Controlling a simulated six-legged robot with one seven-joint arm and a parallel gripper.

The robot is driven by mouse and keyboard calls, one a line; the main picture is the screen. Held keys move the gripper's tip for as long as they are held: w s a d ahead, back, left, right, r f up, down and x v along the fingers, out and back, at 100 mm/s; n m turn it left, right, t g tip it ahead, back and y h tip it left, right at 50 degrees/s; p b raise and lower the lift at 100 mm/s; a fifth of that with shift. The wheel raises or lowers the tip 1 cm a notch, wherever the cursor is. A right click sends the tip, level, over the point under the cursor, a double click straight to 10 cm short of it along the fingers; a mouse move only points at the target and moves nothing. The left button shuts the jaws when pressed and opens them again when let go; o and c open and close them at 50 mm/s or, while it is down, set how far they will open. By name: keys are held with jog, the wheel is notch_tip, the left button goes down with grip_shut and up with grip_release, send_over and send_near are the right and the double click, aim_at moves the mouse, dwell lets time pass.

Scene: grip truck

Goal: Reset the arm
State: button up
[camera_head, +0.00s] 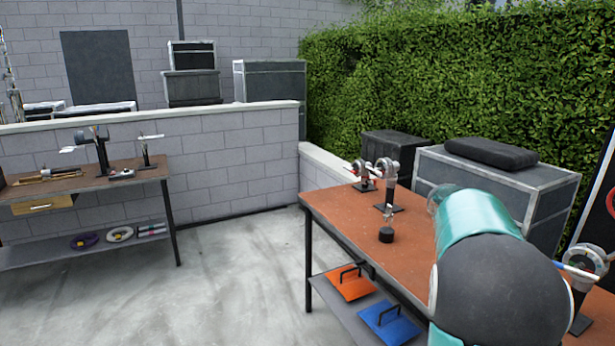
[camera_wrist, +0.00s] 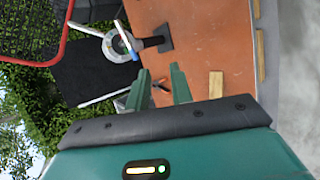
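My gripper (camera_wrist: 160,84) shows in the wrist view as two green fingers with a clear gap between them. It is open, and no object is clamped in it. The fingers point over a worn orange-brown tabletop (camera_wrist: 205,45). A small dark and orange item appears in the gap, but I cannot tell its distance from the fingers. In the head view my teal and dark arm (camera_head: 505,290) fills the lower right, over the orange-brown table (camera_head: 340,212), and my gripper is not visible there.
A stand with a round tool (camera_wrist: 117,45) is left of the fingers. A wooden block (camera_wrist: 216,84) lies right. Small stands (camera_head: 388,172) and a black-based item (camera_head: 386,234) occupy the table. A workbench (camera_head: 90,181) stands left; concrete floor (camera_head: 240,275) is open between.

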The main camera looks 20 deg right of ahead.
jog(key=a+t+y, duration=0.2)
jog(key=a+t, duration=0.2)
jog(key=a, duration=1)
jog(key=s+a+f+t+y, duration=0.1)
jog(key=s+a, duration=0.3)
jog(key=a, duration=0.6)
jog(key=s+a+f+t+y, duration=0.1)
jog(key=s+a+y, duration=0.3)
jog(key=a, duration=0.7)
jog(key=s+a+f+t+y, duration=0.1)
jog(key=s+a, duration=0.4)
jog(key=a, duration=0.5)
jog(key=shift+a+f+n+t+y, duration=0.4)
jog(key=shift+t+y, duration=0.4)
jog(key=shift+t, duration=0.2)
